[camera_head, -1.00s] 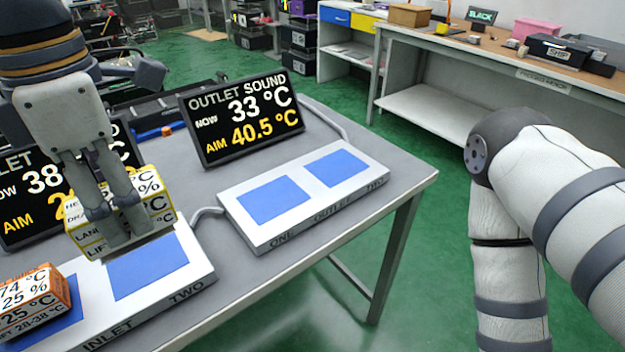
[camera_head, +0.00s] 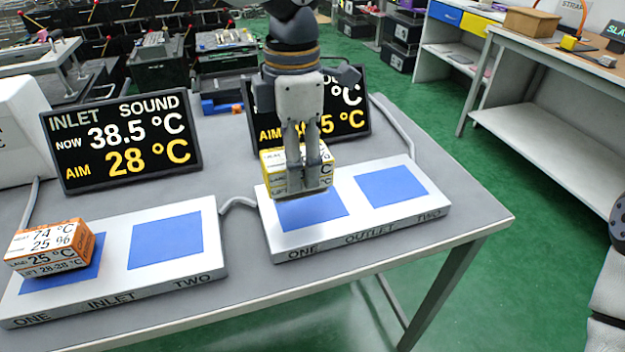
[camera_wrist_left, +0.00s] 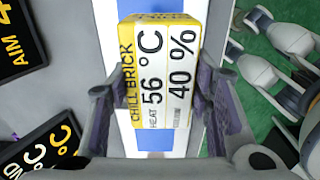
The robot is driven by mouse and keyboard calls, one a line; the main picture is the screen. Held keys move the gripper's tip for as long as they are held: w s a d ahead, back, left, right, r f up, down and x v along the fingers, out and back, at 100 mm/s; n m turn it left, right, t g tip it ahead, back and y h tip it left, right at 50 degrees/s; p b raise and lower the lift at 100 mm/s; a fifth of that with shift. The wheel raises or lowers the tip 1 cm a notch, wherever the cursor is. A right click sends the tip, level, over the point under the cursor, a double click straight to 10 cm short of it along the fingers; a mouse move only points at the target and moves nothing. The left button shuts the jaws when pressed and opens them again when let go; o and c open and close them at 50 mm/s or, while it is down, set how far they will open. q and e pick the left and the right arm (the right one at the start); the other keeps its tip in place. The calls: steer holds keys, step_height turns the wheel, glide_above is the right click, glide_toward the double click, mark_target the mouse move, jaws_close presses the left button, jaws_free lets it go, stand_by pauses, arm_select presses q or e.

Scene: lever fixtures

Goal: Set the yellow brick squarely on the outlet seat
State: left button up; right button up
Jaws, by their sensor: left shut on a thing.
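My left gripper (camera_head: 305,188) is shut on the yellow brick (camera_head: 273,172), a white-labelled box with yellow edges. It holds the brick over the blue pad ONE (camera_head: 318,212) of the white outlet fixture (camera_head: 350,236). Whether the brick touches the pad is unclear. Outlet pad TWO (camera_head: 392,187) is bare. In the left wrist view the brick (camera_wrist_left: 165,75) reads "CHILL BRICK", 56 °C, 40 %, and sits between both fingers, with blue showing beyond its ends. My right gripper is out of view.
The inlet fixture (camera_head: 120,262) stands left, with an orange brick (camera_head: 47,250) on pad ONE and pad TWO (camera_head: 165,240) bare. The inlet display (camera_head: 122,140) stands behind it. The outlet display (camera_head: 345,110) is partly behind my left arm. Cables run between fixtures and displays.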

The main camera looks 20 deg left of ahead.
arm_select(q)
steer(key=shift+w+d+f, duration=0.2)
steer(key=shift+w+f, duration=0.25)
steer(key=shift+f, duration=0.15)
steer(key=shift+w+d+f, duration=0.15)
steer(key=shift+w+f, duration=0.25)
steer(key=shift+f, duration=0.2)
steer(key=shift+w+d+f, duration=0.1)
steer(key=shift+w+f, duration=0.1)
steer(key=shift+f, duration=0.75)
steer(key=shift+w+d+f, duration=0.1)
steer(key=shift+w+f, duration=0.05)
steer(key=shift+f, duration=0.75)
steer(key=shift+f, duration=0.1)
steer(key=o, duration=1.4)
step_height(320, 180, up, 12)
steer(key=shift+r, duration=0.15)
